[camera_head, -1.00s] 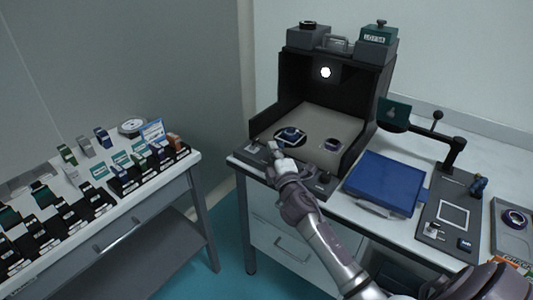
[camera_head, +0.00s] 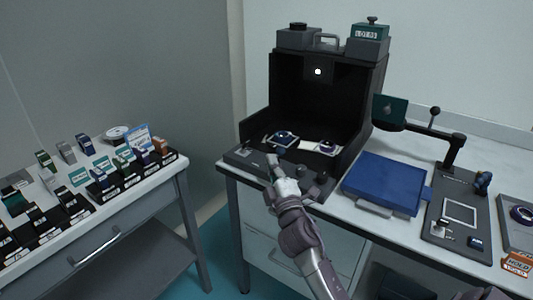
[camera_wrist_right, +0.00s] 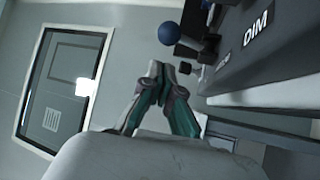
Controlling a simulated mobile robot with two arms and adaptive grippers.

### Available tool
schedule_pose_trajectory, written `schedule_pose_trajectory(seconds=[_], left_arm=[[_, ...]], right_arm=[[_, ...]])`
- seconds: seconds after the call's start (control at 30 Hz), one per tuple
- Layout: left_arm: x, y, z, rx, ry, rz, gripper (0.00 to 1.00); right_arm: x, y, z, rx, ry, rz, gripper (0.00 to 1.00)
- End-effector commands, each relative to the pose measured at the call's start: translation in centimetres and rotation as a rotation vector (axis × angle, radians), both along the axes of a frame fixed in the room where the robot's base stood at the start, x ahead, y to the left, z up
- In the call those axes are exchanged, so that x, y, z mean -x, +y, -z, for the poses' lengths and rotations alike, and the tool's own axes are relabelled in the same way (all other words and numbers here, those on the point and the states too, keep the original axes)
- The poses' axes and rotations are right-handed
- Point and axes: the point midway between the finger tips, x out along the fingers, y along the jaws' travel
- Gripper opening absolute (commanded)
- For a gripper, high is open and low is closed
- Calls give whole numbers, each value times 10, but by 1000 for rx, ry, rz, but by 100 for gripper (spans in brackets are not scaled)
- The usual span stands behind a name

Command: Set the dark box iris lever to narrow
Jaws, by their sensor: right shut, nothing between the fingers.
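The dark box (camera_head: 283,100) stands open at the front on the right-hand table, its interior dark, with a small bright round spot (camera_head: 318,72) on the back wall. My right gripper (camera_head: 272,160) is at the box's front control panel (camera_head: 240,159), left of its middle. In the right wrist view the gripper (camera_wrist_right: 160,68) is shut and empty. A blue ball knob (camera_wrist_right: 169,34) is close beyond the fingertips, apart from them in the picture; I cannot tell whether it belongs to the iris lever. A "DIM" label (camera_wrist_right: 256,29) is on the panel. The lever itself is not clear in the head view.
Two small mounted pieces, left (camera_head: 283,137) and right (camera_head: 326,146), lie inside the box. A blue case (camera_head: 383,183) and a stand with an arm (camera_head: 455,155) are to the right. The left table (camera_head: 150,185) holds several small labelled items.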

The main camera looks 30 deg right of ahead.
Motion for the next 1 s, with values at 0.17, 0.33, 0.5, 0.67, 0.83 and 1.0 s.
schedule_pose_trajectory(seconds=[0.17,0.33,0.5,0.67,0.83,1.0], left_arm=[[0,0,0,0,0,0,0],[0,0,0,0,0,0,0],[0,0,0,0,0,0,0],[0,0,0,0,0,0,0],[0,0,0,0,0,0,0],[0,0,0,0,0,0,0]], right_arm=[[37,11,13,-4,3,3,0],[59,17,19,-2,1,2,0],[68,20,21,0,-1,2,0],[69,20,21,1,-1,3,0],[69,20,21,0,-1,2,0],[68,20,21,0,-1,2,0]])
